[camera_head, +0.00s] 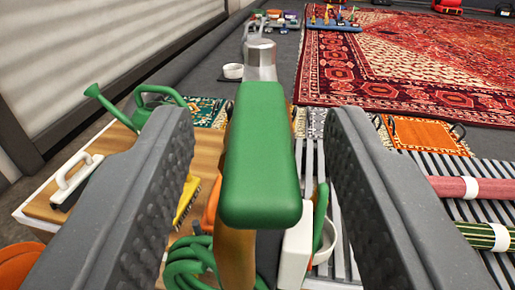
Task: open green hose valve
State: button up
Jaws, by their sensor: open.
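The green valve handle (262,160) is a thick, rounded green bar in the middle of the view. It points toward me, and its far end meets a silver metal fitting (260,58). My gripper (262,195) is open, with one dark ribbed finger on each side of the handle. A gap shows between the handle and each finger, so neither appears to touch it. An orange-brown post (234,250) shows below the handle's near end. A coiled green hose (190,262) lies lower left, partly hidden by the left finger.
A wooden table (120,150) at left bears a green watering can (140,105) and a white-handled brush (75,178). A slatted rack (490,200) with rolled rugs (470,188) is at right. A red patterned rug (420,60) lies on the floor behind.

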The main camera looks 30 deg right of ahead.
jog(key=p+v, duration=0.1)
jog(key=v, duration=1)
